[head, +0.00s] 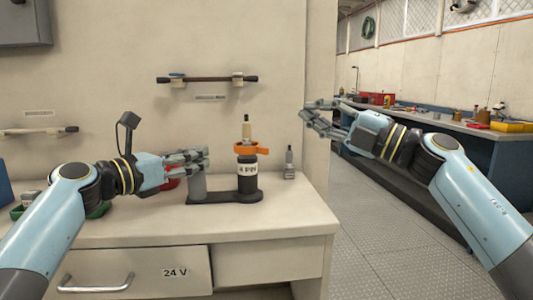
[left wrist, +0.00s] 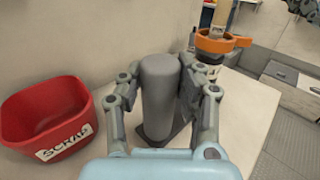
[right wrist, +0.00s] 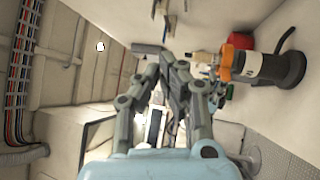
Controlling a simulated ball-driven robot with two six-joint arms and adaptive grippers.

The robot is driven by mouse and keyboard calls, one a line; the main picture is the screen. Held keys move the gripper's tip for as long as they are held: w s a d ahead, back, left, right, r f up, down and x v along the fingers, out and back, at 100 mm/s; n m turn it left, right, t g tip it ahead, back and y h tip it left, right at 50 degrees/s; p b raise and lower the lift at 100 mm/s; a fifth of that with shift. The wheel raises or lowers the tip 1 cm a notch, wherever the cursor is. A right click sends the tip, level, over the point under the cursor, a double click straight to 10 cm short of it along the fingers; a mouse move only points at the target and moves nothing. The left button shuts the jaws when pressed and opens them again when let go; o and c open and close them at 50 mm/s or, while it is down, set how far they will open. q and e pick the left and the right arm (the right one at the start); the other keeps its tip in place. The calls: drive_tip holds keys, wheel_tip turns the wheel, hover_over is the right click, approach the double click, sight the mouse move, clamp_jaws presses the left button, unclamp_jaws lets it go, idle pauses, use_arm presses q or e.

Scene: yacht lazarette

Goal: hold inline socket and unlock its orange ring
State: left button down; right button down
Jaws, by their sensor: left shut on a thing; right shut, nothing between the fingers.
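The inline socket (head: 248,188) is a black upright body with a white label, standing on a dark base on the bench. Its orange ring (head: 254,149) with a side lug sits around the top, and a pale plug (head: 246,128) rises from it. A grey post (head: 197,186) stands on the same base, left of the socket. My left gripper (head: 203,160) is shut on this post; the left wrist view shows the post (left wrist: 158,90) between its fingers. My right gripper (head: 312,113) is shut and empty, above and right of the socket, apart from the ring (right wrist: 226,62).
A red scrap bin (left wrist: 45,115) stands behind my left gripper. A small grey bottle (head: 289,162) stands right of the socket. A rod on wall brackets (head: 207,79) hangs above. The bench front (head: 250,230) is clear. Another workbench (head: 460,125) lies beyond the aisle.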

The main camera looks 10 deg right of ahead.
sight(257, 149)
drive_tip(key=s+a+f+n+g, duration=0.2)
drive_tip(key=s+a+f+g, duration=0.1)
drive_tip(key=s+f+g, duration=0.3)
drive_tip(key=shift+s+f+n, duration=0.3)
drive_tip(key=shift+s+f, duration=0.45)
drive_tip(key=shift+s, duration=0.1)
drive_tip(key=w+a, duration=0.6)
drive_tip(key=w, duration=0.1)
drive_tip(key=shift+w+a, duration=0.15)
